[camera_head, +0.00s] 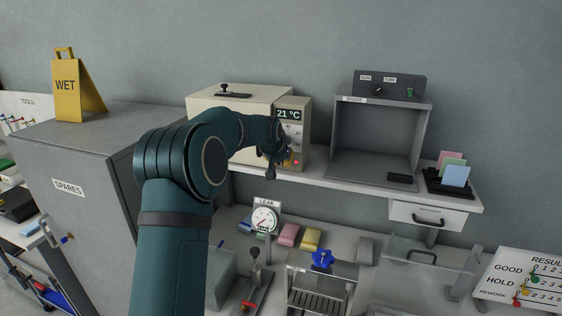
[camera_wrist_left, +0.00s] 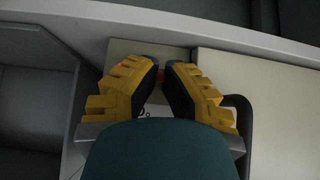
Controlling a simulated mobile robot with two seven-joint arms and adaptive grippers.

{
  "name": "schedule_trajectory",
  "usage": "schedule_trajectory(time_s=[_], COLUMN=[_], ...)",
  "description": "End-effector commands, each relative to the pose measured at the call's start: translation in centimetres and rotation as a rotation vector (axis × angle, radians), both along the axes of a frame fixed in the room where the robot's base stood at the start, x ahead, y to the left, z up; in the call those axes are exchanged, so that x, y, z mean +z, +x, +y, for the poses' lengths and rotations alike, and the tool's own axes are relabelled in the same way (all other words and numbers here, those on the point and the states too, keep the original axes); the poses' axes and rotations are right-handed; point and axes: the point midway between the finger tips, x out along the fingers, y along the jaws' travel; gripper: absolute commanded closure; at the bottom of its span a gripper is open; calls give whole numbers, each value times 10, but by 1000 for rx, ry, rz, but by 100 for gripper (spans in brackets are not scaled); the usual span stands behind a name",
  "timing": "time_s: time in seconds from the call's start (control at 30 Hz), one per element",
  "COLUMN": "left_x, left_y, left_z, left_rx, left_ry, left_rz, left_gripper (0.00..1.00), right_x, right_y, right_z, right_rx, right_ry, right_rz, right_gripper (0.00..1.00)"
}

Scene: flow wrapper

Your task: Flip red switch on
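The cream oven (camera_head: 238,108) stands on the shelf, its control panel (camera_head: 292,104) reading "21 °C". In the head view my left gripper (camera_head: 271,172) is in front of the panel's lower left part and hides some of it. A small lit red-orange spot (camera_head: 295,162) shows low on the panel. In the left wrist view the two yellow-and-black fingers of my left gripper (camera_wrist_left: 161,68) point at the panel with a narrow gap between their tips. A small bit of red, seemingly the red switch (camera_wrist_left: 160,77), shows in that gap, mostly hidden. My right gripper is not in view.
Right of the oven is an open grey booth (camera_head: 376,137) with a switch box (camera_head: 390,86) on top. A card holder (camera_head: 448,188) stands at the shelf's right end. A gauge (camera_head: 264,219) and a blue-knobbed device (camera_head: 322,262) are below. A grey cabinet (camera_head: 75,150) is left.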

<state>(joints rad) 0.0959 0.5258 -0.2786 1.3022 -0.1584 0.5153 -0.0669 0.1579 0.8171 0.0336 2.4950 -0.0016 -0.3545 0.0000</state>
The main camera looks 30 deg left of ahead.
Motion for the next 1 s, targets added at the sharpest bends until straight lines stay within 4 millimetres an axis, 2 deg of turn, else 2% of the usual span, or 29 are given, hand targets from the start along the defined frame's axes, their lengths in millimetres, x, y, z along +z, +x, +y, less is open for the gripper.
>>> schedule_trajectory(time_s=[0.53, 0.6, 0.63, 1.0], left_x=[3, 3, 3, 2], left_y=[2, 2, 2, 0], left_z=[1, 1, 1, 2], left_rx=[0, 0, 0, 3], left_ry=[-4, -4, -4, -4], left_rz=[18, 18, 18, 22], left_gripper=[100, 71, 61, 61], right_x=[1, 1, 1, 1], right_y=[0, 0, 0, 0], right_z=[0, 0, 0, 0], right_rx=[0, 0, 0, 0], right_ry=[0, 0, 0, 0], right_rz=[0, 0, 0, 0], right_gripper=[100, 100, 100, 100])
